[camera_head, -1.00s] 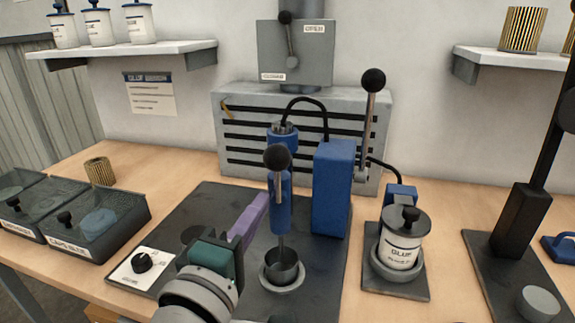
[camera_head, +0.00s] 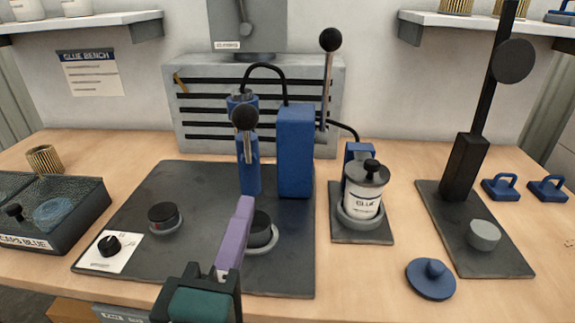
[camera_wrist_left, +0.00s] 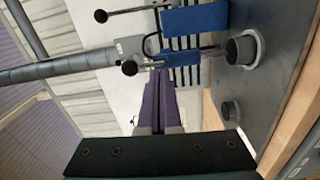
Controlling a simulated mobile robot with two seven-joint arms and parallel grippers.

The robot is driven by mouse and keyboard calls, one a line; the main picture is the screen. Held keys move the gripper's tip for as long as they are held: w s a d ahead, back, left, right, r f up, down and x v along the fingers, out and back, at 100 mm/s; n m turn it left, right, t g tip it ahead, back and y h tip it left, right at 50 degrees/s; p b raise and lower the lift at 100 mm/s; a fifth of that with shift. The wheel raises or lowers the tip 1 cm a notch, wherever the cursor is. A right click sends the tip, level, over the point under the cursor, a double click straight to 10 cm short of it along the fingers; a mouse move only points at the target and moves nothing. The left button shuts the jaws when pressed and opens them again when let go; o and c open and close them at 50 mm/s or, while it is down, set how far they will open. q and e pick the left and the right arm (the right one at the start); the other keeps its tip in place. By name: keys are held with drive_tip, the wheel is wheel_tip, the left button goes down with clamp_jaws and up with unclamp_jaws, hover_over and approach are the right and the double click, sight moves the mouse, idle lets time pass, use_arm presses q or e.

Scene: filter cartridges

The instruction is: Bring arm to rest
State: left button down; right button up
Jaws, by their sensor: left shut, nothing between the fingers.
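My left gripper (camera_head: 246,203) reaches in from the bottom of the head view. Its purple fingers are together, with nothing between them, above the dark plate (camera_head: 130,205) of the blue press (camera_head: 295,150). In the picture they overlap the left side of a dark cup (camera_head: 262,229) in a grey ring; I see no grip on it. In the left wrist view the closed purple fingers (camera_wrist_left: 158,72) point toward the slatted panel, with the cup (camera_wrist_left: 243,48) off to their right. My right gripper is not in view.
A glue pot (camera_head: 363,195) stands right of the press. Further right are a black stand (camera_head: 465,165), a blue round lid (camera_head: 430,279) and two blue handled pieces (camera_head: 500,187). A dark tray (camera_head: 85,215) and a striped cartridge (camera_head: 45,158) are at left. Bare bench shows at front right.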

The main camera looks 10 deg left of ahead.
use_arm(q)
drive_tip(key=s+d+f+m+g+h+p, duration=0.1)
drive_tip(key=s+m+g+h+p, duration=0.2)
drive_tip(key=m, duration=0.5)
drive_tip(key=s+d+m+g+h, duration=0.1)
drive_tip(key=s+m+g+h, duration=0.3)
drive_tip(key=m, duration=0.3)
drive_tip(key=s+a+r+m+g+y+p, duration=0.35)
drive_tip(key=s+a+m+g, duration=0.25)
drive_tip(key=s+a+g, duration=0.4)
wheel_tip(320, 180, up, 35)
drive_tip(key=s+d+t+p, duration=0.1)
drive_tip(key=t+p, duration=0.1)
drive_tip(key=p, duration=3.4)
drive_tip(key=shift+d+r+y+p, duration=0.15)
drive_tip(key=shift+d+y+p, duration=0.1)
drive_tip(key=shift+y+p, duration=0.1)
drive_tip(key=shift+s, duration=0.1)
